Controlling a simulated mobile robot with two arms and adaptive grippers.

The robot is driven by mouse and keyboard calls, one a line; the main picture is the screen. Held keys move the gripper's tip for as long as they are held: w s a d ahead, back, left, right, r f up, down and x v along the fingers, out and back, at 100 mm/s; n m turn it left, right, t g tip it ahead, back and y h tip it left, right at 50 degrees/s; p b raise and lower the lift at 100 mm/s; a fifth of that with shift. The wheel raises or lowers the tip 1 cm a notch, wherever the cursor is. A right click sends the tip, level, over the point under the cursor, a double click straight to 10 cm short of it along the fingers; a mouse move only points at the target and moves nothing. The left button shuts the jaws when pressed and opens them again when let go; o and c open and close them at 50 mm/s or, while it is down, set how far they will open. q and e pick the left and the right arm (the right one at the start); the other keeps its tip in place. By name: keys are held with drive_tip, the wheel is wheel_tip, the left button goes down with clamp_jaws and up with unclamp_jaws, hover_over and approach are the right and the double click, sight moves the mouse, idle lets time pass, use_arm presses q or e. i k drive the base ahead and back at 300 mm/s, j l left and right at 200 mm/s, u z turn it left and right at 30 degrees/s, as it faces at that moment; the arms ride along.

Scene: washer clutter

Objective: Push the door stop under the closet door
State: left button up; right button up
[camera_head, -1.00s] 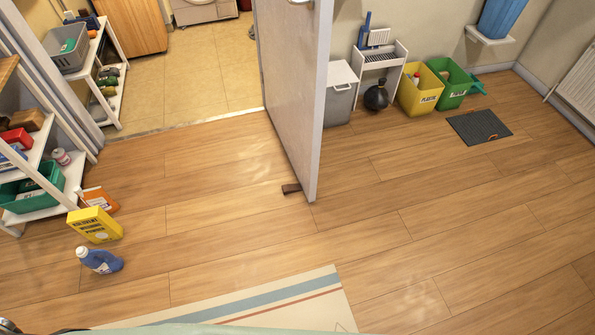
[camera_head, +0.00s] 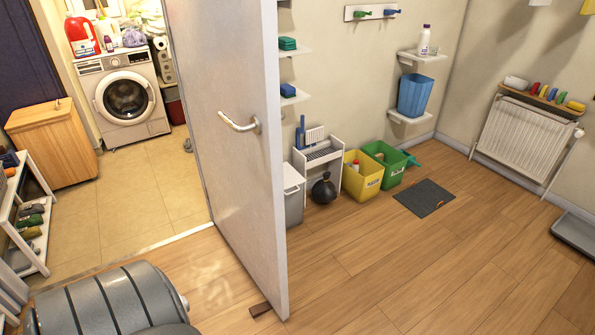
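The closet door (camera_head: 225,130) stands open, with a metal handle (camera_head: 240,123) on its left face. A small dark brown door stop (camera_head: 260,309) lies on the floor at the bottom free edge of the door, on its left side. It looks close to or touching the door edge; I cannot tell how far under it is. A grey ribbed part of my own arm fills the lower left of the view. Neither of my grippers shows in the view.
A washing machine (camera_head: 122,97) and a wooden hamper (camera_head: 52,143) stand in the tiled room. Right of the door are a grey bin (camera_head: 294,194), a yellow crate (camera_head: 362,175), a green crate (camera_head: 385,163) and a dark mat (camera_head: 424,198).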

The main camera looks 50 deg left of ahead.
sight(255, 310)
drive_tip(key=j+z, duration=0.1)
drive_tip(key=j, duration=0.3)
drive_tip(key=k+j+z, duration=0.15)
drive_tip(key=j, duration=0.25)
drive_tip(key=k+j+z, duration=0.1)
drive_tip(key=j, duration=0.35)
drive_tip(key=k+j+z, duration=0.1)
drive_tip(key=j, duration=0.25)
drive_tip(key=k+j+z, duration=0.15)
drive_tip(key=j, duration=0.25)
drive_tip(key=k+j+z, duration=0.1)
drive_tip(key=j, duration=0.3)
drive_tip(key=k+j+z, duration=0.15)
drive_tip(key=j, duration=0.2)
drive_tip(key=k+j+z, duration=0.1)
drive_tip(key=j, duration=0.25)
drive_tip(key=k+j, duration=0.25)
drive_tip(key=j, duration=0.2)
drive_tip(key=k+j, duration=0.25)
drive_tip(key=j, duration=0.15)
